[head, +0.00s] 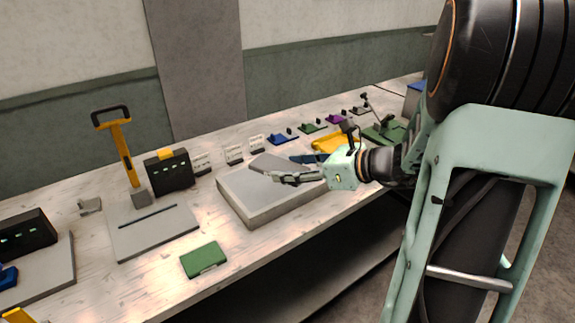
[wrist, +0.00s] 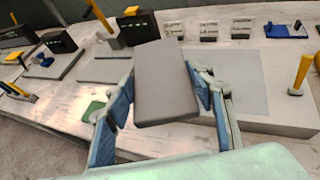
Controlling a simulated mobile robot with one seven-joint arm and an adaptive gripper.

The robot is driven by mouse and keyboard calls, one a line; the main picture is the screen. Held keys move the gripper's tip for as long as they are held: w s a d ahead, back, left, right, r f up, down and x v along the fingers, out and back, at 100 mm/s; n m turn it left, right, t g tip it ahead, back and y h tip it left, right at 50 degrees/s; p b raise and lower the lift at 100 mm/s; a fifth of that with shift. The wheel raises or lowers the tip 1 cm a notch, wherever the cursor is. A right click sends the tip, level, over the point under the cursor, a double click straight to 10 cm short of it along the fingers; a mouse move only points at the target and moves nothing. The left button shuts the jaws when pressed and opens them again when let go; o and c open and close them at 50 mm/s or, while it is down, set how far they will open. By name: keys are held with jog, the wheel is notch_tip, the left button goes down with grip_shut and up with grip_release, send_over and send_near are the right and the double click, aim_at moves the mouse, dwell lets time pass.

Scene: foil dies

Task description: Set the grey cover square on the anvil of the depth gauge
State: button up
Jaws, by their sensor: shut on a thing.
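The grey cover (wrist: 165,80), a flat grey rectangular piece, is held between the blue-padded fingers of my gripper (wrist: 161,92). In the head view my gripper (head: 287,173) reaches in from the right, and the cover (head: 270,161) shows tilted over a thick light grey block (head: 252,207). The block also shows behind and right of the cover in the wrist view (wrist: 250,90). I cannot tell whether the cover touches the block. No part is clearly labelled as the depth gauge; a grey plate (head: 155,238) with a black display box (head: 168,172) stands left of the block.
A yellow-handled upright tool (head: 126,155) stands at the plate's back. A green flat piece (head: 204,260) lies near the front edge. Small white signs (head: 234,155) and coloured pieces line the back. A yellow piece (head: 335,144) and a green lever device (head: 385,133) are at the right.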

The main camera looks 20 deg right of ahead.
jog(key=shift+s+a+p, duration=0.15)
jog(key=shift+s+p, duration=0.05)
jog(key=shift+p, duration=0.5)
jog(key=shift+a+f+p, duration=0.25)
jog(key=shift+p, duration=0.55)
jog(key=s+a+f+n+g+y+p, duration=0.1)
jog(key=s+a+f+n+p, duration=0.1)
jog(key=p, duration=0.4)
notch_tip(320, 180, down, 3)
jog(key=shift+s+a+r+g+y, duration=0.2)
jog(key=shift+a+g+y, duration=0.2)
jog(key=shift+a, duration=0.45)
jog(key=shift+w, duration=0.2)
